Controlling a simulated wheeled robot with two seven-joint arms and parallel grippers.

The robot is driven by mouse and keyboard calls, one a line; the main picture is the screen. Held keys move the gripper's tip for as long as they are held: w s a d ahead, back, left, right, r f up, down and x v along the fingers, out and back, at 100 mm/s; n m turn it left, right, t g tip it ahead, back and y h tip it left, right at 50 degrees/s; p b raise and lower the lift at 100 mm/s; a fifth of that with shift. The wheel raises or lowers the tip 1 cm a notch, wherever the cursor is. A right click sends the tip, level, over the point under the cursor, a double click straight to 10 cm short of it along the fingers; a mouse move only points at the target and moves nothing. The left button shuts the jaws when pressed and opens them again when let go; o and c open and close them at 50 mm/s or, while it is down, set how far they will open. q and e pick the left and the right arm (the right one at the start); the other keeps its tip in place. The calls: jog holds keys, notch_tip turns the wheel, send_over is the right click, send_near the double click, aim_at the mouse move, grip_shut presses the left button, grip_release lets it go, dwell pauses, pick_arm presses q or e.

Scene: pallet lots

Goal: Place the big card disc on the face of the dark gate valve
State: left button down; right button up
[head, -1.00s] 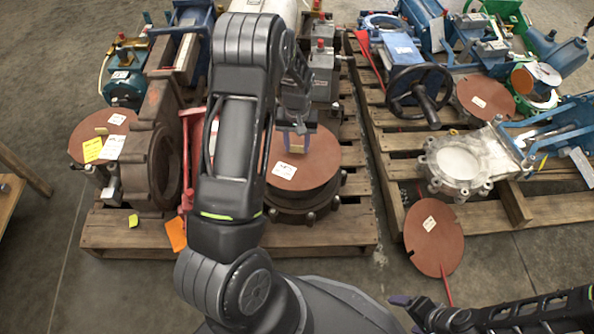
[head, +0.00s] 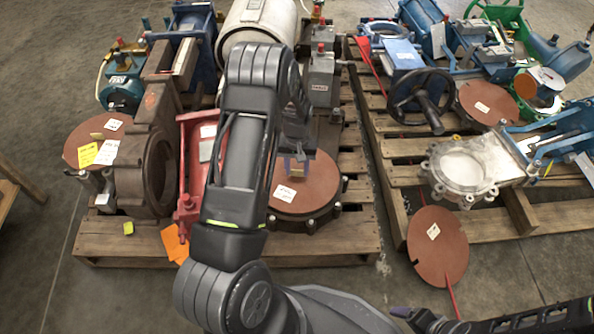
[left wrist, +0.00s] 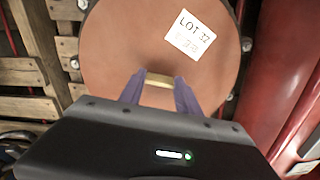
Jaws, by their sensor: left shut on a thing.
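The big card disc (head: 325,184) is brown-red with a white label and lies flat over the round face of the dark gate valve (head: 311,223). The valve's dark bolted rim shows around its front and right edge; I cannot tell whether the disc touches the face. My left gripper (head: 294,166) is shut on the small yellowish tab (left wrist: 159,81) at the disc's middle. My right gripper (head: 405,312) is at the bottom right, its fingers unclear.
A red valve frame (head: 190,165) stands close left of the disc, with a rusty valve (head: 147,170) beyond it. A pale valve (head: 465,170) and a black handwheel (head: 421,101) are on that pallet.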

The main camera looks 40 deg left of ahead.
aim_at(297, 171)
pick_arm(q)
jog(key=shift+f, duration=0.25)
jog(key=shift+f, duration=0.15)
jog(key=c, duration=0.9)
grip_release()
jog(key=shift+o, duration=0.2)
jog(key=shift+r, duration=0.2)
notch_tip(297, 171, up, 12)
jog(key=p, duration=0.4)
